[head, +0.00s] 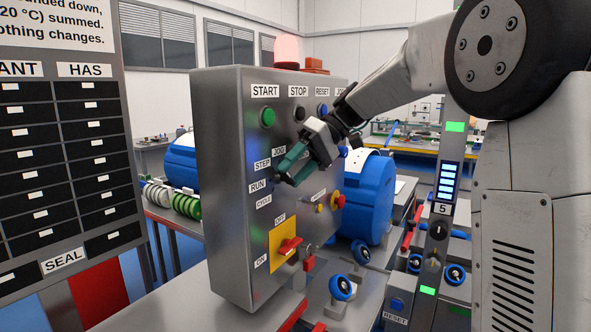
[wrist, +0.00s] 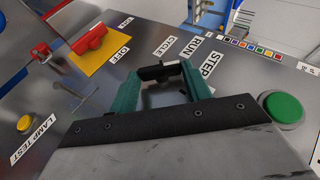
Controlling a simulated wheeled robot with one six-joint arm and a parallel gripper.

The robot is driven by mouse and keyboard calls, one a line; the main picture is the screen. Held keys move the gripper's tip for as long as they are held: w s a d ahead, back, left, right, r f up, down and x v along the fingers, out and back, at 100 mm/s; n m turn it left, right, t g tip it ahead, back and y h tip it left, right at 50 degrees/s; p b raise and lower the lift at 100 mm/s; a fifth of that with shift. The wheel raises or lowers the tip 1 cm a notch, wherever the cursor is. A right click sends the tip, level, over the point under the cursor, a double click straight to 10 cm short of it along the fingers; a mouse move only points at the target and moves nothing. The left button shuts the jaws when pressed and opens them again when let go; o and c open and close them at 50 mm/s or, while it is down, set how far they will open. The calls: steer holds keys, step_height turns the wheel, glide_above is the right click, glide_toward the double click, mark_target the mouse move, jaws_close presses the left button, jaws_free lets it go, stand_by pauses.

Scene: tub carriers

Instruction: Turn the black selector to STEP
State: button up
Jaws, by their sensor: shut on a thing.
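The black selector (wrist: 160,72) is on the front of a grey metal control box (head: 222,180). In the wrist view its dark bar lies crosswise between the two green fingertips of my gripper (wrist: 161,78), which is shut on it. The bar's right end is on the side of the STEP label (wrist: 208,65); I cannot make out a pointer mark. The RUN label (wrist: 188,47) and CYCLE label (wrist: 166,46) lie above it in that view. In the head view my gripper (head: 285,174) covers most of the selector, beside the STEP, RUN and JOG labels.
On the same panel are a green START button (head: 267,117), a red OFF/ON handle on a yellow plate (head: 284,240), and a yellow lamp test button (wrist: 25,123). A board with black slots (head: 75,150) stands at left. A blue drum (head: 365,200) is behind the box.

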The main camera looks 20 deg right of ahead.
steer(key=o, duration=1)
steer(key=shift+c, duration=0.2)
steer(key=v, duration=0.7)
steer(key=shift+d+r, duration=0.25)
steer(key=shift+d, duration=0.05)
steer(key=shift+w, duration=0.1)
